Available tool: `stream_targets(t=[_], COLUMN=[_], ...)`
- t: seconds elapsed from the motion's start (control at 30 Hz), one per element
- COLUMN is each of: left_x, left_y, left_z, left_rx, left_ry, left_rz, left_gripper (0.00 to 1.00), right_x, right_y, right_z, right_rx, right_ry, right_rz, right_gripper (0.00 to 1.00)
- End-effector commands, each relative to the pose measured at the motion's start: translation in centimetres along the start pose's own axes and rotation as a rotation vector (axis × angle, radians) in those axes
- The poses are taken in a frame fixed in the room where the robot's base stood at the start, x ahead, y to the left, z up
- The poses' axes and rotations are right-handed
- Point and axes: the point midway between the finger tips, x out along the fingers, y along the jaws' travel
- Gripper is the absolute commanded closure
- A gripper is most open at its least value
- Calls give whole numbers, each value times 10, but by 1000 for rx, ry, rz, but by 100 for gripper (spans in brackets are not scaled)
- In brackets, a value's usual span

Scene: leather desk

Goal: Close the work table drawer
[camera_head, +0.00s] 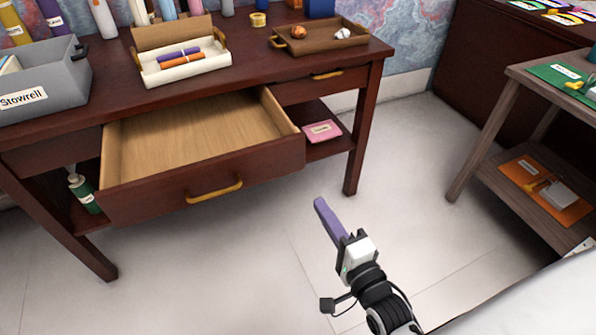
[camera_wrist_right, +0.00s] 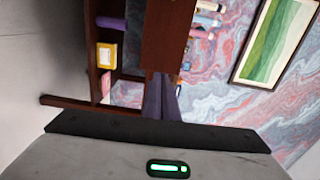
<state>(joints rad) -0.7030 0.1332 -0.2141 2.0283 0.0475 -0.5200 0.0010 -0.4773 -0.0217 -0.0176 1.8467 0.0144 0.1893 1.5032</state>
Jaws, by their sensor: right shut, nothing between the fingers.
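The dark red-brown work table (camera_head: 335,78) stands across the upper left of the head view. Its wide drawer (camera_head: 260,163) is pulled well out, and its pale wooden inside looks empty. A yellow handle (camera_head: 214,191) is on the drawer front. My right gripper (camera_head: 320,204) has purple fingers that are shut with nothing between them. It is over the floor, right of the drawer front and apart from it. In the right wrist view the shut fingers (camera_wrist_right: 160,98) point toward dark wood furniture seen sideways. My left gripper is not in view.
A smaller drawer (camera_head: 320,86) right of the open one is shut. On the tabletop are a grey bin (camera_head: 38,92), a cream tray (camera_head: 187,68) and a brown tray (camera_head: 318,45). A side shelf unit (camera_head: 485,165) stands at right. The floor in front is clear.

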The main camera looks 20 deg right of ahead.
Motion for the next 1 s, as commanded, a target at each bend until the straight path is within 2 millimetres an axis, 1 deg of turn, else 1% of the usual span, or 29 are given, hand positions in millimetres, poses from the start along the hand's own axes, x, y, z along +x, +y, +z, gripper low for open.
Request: stream_targets(t=[0.17, 0.27, 0.5, 0.6, 0.7, 0.83, 1.0], left_x=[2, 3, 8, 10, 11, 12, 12], left_y=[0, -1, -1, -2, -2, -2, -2], left_z=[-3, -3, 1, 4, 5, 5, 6], left_rx=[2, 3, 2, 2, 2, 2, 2], left_ry=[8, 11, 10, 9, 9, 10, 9], left_rz=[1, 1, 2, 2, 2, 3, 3], left_gripper=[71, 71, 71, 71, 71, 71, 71], right_x=[17, 36, 88, 107, 122, 135, 140], right_y=[-3, -4, -4, -4, -4, -4, -4], right_z=[-2, -2, -2, -2, -2, -2, -2], right_rx=[30, 28, 26, 26, 26, 27, 27], right_ry=[5, 5, 4, 4, 4, 3, 3], right_rz=[-18, -18, -16, -16, -14, -12, -12], right_gripper=[100, 100, 100, 100, 100, 100, 100])
